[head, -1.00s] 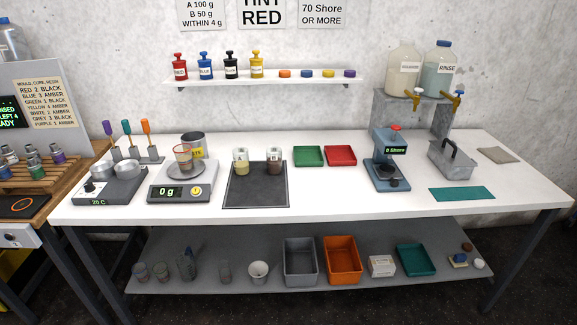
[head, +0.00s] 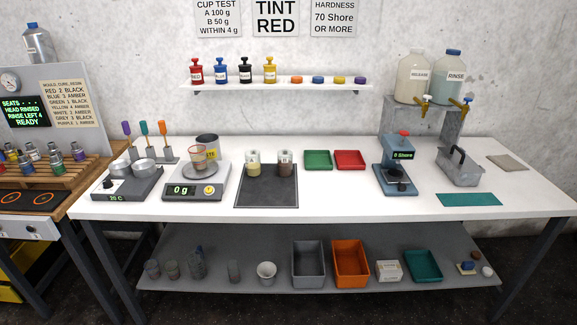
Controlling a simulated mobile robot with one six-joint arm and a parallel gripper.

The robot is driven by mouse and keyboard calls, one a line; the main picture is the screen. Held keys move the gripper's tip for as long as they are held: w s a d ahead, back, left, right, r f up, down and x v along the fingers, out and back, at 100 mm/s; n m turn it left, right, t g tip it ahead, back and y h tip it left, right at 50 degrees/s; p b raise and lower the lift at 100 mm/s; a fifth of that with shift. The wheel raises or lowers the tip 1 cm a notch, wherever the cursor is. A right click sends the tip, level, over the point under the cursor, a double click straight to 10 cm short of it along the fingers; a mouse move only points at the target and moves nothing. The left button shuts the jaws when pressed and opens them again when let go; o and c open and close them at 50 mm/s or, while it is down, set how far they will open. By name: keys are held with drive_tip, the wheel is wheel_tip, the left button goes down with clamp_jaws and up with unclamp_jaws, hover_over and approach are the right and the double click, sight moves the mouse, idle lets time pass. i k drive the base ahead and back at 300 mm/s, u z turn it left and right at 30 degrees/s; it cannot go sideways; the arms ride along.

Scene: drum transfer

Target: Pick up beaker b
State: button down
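I cannot read a letter on any vessel, so I cannot tell which one is beaker b. A clear beaker (head: 199,158) with reddish marking stands upright on the pan of the scale (head: 196,188), which reads 0 g. Two small labelled containers stand on the dark mat (head: 266,196), the left one (head: 253,168) yellowish and the right one (head: 285,168) brownish. Several grey, see-through vessels stand on the lower shelf at the left, among them one at the far left (head: 152,270) and a narrower one (head: 234,271). My gripper is not in view.
A white bench (head: 340,209) stands ahead against the wall. On it are a hotplate (head: 128,184), green (head: 318,160) and red (head: 349,160) trays and a hardness tester (head: 397,165). Grey (head: 309,263) and orange (head: 350,263) bins stand on the lower shelf. Bare bench lies around the trays.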

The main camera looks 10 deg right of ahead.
sight(285, 163)
drive_tip(key=u, duration=0.05)
drive_tip(key=i, duration=0.95)
drive_tip(key=z, duration=0.05)
